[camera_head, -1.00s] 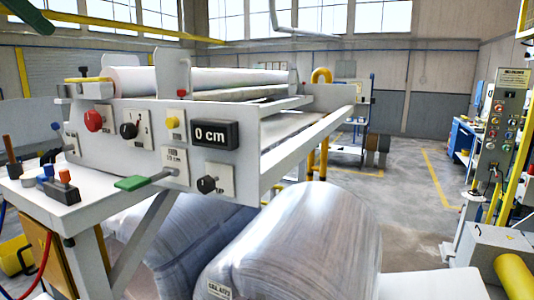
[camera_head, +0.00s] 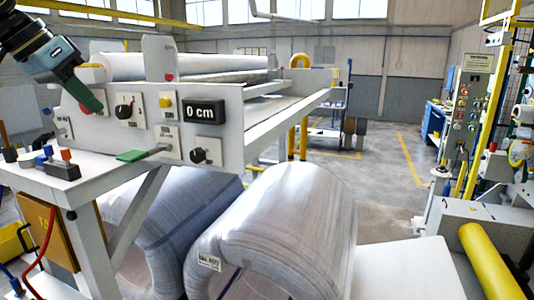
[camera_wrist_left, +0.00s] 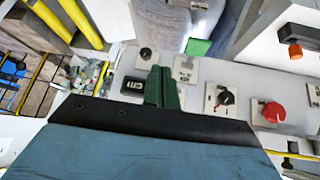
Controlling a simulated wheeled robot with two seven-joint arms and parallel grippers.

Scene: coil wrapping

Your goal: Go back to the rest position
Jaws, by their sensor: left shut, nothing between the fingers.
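My left gripper (camera_head: 96,105) comes in from the upper left in the head view, its green fingers pointing down to the right in front of the control panel (camera_head: 228,150). The fingers are shut and empty. They overlap most of the red knob in this view; whether they touch the panel I cannot tell. In the left wrist view the closed green fingers (camera_wrist_left: 162,88) show against the panel, with the red knob (camera_wrist_left: 274,112), a black knob (camera_wrist_left: 224,97) and the dark display beyond. My right gripper is not in view.
The display (camera_head: 204,112) reads 0 cm. A green-handled lever (camera_head: 132,155) sticks out of the panel. A white side table (camera_head: 100,178) holds small coloured parts. Large wrapped coils (camera_head: 285,225) lie below the machine. A control post (camera_head: 474,105) stands at right; open floor lies between.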

